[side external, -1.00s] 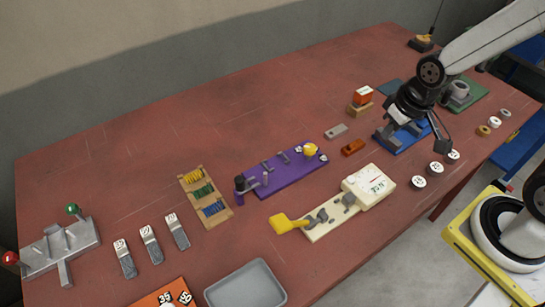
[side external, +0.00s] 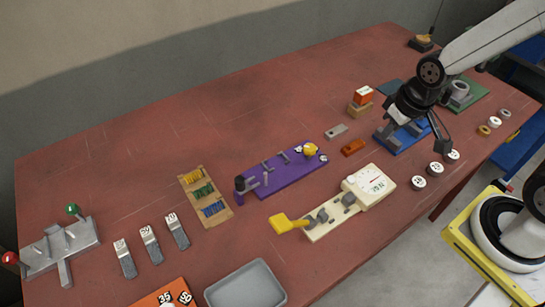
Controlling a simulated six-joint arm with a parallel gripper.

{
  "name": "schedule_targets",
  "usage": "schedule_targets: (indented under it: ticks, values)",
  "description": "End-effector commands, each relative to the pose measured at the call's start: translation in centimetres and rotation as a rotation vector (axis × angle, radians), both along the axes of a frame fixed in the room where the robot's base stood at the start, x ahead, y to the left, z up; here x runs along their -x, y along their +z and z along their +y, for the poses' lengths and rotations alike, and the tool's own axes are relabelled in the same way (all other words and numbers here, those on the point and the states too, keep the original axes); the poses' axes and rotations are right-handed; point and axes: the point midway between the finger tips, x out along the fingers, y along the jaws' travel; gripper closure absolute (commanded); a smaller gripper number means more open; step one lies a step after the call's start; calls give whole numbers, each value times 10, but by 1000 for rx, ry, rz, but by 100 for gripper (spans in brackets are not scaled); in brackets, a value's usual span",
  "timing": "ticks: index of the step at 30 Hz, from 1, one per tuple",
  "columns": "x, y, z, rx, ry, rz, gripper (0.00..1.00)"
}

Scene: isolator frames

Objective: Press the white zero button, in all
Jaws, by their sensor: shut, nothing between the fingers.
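A cream scale-like device (side external: 325,230) lies near the table's middle right. It has a yellow pan or paddle (side external: 285,223), grey parts on its bar and a raised head with a white dial face (side external: 370,182). The dial shows a red mark and small dark lettering, too small to read. I cannot pick out a white zero button for sure. My gripper (side external: 442,146) is shut and empty. It is above the right part of the table, up and right of the dial head, beside the blue fixture (side external: 405,142) and apart from the device.
Several white labelled discs, one of them here (side external: 418,182), lie between the device and the table's right edge. A purple board (side external: 280,172) with a yellow knob stands left of the device. A grey tray (side external: 245,288) lies in front. The back left table is clear.

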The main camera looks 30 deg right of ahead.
Motion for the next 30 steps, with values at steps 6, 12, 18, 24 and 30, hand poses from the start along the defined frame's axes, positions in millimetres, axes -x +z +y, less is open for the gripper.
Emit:
schedule_targets:
  ticks: [6,12,18,24,30]
  values:
    - [0,0,0,0,0,0,100]
    - [0,0,0,0,0,0,100]
    - [0,0,0,-1,-2,2,100]
    - [2,-3,0,-21,-32,38,100]
    - [8,-10,3,-88,-115,142,100]
